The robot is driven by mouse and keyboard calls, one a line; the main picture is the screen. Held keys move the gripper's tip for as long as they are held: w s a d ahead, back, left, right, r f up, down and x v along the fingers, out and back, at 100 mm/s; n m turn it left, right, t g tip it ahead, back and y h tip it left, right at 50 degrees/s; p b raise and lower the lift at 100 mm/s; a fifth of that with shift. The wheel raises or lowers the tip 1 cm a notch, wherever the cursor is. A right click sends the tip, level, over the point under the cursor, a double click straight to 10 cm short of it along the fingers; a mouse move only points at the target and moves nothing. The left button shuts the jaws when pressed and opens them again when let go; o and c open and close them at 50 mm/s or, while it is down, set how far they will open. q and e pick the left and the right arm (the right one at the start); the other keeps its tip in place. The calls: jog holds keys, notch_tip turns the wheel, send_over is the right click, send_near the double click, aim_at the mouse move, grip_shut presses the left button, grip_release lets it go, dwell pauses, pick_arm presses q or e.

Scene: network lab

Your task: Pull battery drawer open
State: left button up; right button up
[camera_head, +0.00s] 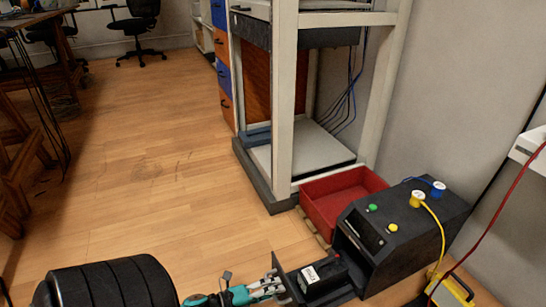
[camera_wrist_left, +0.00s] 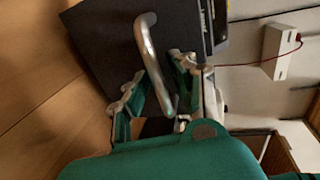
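The battery drawer (camera_head: 294,279) sticks out of the front of a black box unit (camera_head: 410,235) in the head view. A black battery block with a white label (camera_head: 318,274) sits in it. My left gripper (camera_head: 273,285) is at the drawer's front. In the left wrist view, a curved metal handle (camera_wrist_left: 152,55) on the dark drawer front (camera_wrist_left: 108,40) runs down between the two spread fingers of my left gripper (camera_wrist_left: 160,88). The fingers look open around the handle, with a gap on the left side. My right gripper is not in view.
A red bin (camera_head: 340,192) stands behind the unit, beside a white rack frame (camera_head: 284,100). A yellow plug with a cable (camera_head: 417,199) is on the unit's top, and a yellow device (camera_head: 455,290) is at the right. The wooden floor (camera_head: 150,180) at left is clear.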

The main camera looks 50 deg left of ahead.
pick_arm(q)
jog(key=shift+o, duration=0.4)
jog(key=shift+s, duration=0.1)
jog(key=v, duration=1.1)
jog(key=shift+s+a, duration=0.25)
jog(key=shift+s, duration=0.1)
jog(key=shift+r, duration=0.15)
